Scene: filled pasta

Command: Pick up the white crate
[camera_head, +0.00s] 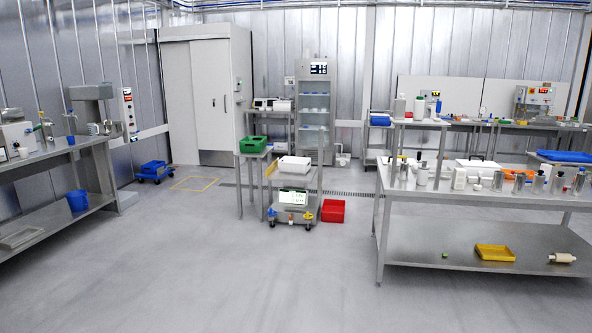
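A white crate (294,168) stands on the upper shelf of a small metal cart (306,185) in the middle distance. Its inside is hard to make out from here. A second white box (293,198) with green marks sits on the cart's lower level. Neither of my grippers shows in this view, and nothing of my arms is visible.
A green crate (253,144) stands on a table left of the cart. A red crate (333,210) lies on the floor to its right. A long metal table (470,205) flanks the right, another bench (50,200) the left. The floor (225,275) between is clear.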

